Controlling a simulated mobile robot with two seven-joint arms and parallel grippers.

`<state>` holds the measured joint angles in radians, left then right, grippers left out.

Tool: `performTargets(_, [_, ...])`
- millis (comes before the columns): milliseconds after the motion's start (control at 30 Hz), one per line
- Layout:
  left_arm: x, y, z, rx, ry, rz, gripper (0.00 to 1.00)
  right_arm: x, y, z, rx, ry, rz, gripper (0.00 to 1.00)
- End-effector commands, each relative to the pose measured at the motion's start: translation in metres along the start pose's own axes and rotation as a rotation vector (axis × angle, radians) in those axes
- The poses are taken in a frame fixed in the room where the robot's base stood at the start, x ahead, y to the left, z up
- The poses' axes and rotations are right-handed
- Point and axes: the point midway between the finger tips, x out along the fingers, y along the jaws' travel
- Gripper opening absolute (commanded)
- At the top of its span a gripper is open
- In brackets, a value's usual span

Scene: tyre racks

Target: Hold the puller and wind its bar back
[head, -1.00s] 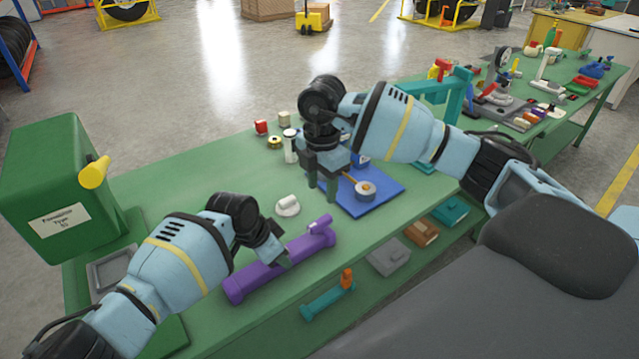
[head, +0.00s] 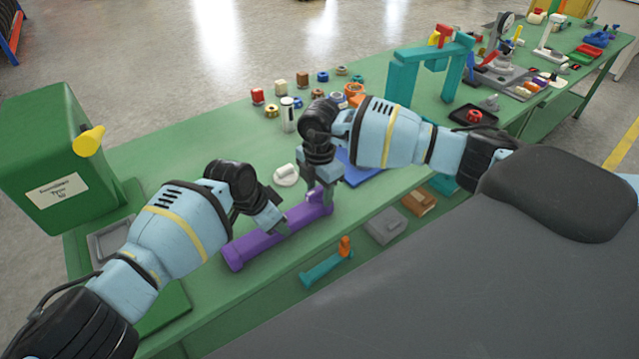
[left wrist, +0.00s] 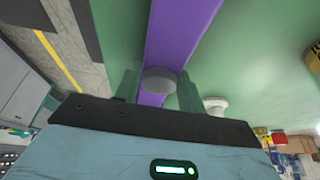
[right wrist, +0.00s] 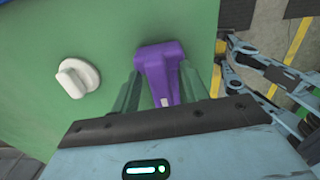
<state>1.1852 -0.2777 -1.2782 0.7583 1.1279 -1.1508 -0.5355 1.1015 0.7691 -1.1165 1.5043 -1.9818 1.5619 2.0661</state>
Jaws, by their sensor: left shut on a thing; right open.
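The purple puller (head: 250,248) lies along the front of the green bench, its long body slanting up to the right. My left gripper (head: 279,226) is shut on the middle of its body; the left wrist view shows the purple body (left wrist: 182,35) running between the fingers. My right gripper (head: 322,197) is open at the puller's right end, its fingers on either side of it. In the right wrist view the purple end (right wrist: 158,68) is wider at its far edge and carries a small pale patch. My right fingers partly hide this end in the head view, so I cannot tell the bar apart clearly.
A white knob-like piece (head: 286,175) stands just behind the puller. A blue mat (head: 357,168) lies behind my right gripper. A green container (head: 55,160) with a yellow spout is at the left. A teal frame (head: 402,75) and several small parts stand farther back.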

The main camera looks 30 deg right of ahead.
Motion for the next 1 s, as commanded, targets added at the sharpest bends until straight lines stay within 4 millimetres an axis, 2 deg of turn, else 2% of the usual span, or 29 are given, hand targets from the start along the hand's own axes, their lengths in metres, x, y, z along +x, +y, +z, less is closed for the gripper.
performTargets(167, [-0.0005,0.0,-0.0007,0.001,0.001,-0.001,0.1,-0.0002,0.0,0.0,0.0,0.0,0.0,0.45])
performTargets(500, [-0.0006,0.0,-0.0007,0.001,0.001,-0.001,0.1,-0.0004,0.0,0.0001,0.001,0.0,0.0,0.01])
performTargets(767, [-0.0006,-0.0001,-0.0007,0.001,0.001,-0.001,0.1,-0.0006,0.0002,0.0001,-0.045,0.0,0.0,0.0])
performTargets(1000, [-0.0006,-0.0002,-0.0006,0.001,0.001,-0.001,0.1,-0.0004,0.0013,-0.0001,-0.272,0.0,0.0,0.0])
